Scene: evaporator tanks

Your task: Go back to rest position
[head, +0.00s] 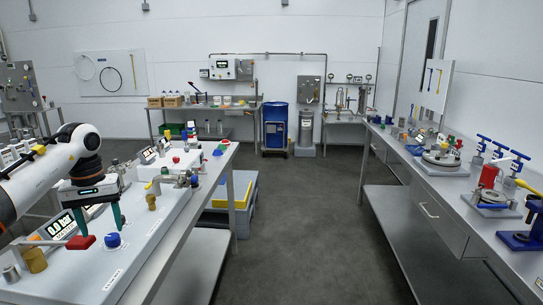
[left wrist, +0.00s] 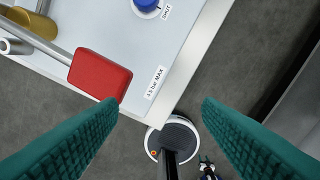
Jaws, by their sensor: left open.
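My left gripper (head: 97,228) has green fingers and hangs over the near end of the white tank panel on the left bench. In the left wrist view the left gripper (left wrist: 160,105) is open, with nothing between its fingers. A red lever handle (head: 80,242) is close to the fingers in the head view; the red handle (left wrist: 101,75) is beside the left fingertip in the wrist view, and I cannot tell whether they touch. A blue knob (head: 113,240) stands on the panel to the right of the red handle. My right gripper is out of view.
A pressure display (head: 60,225) and a brass fitting (head: 34,260) are near my left arm. Taps (head: 175,180) stand farther along the bench. The right bench (head: 440,172) carries several tools. The floor (head: 300,230) between the benches is clear. A blue drum (head: 275,125) stands at the back.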

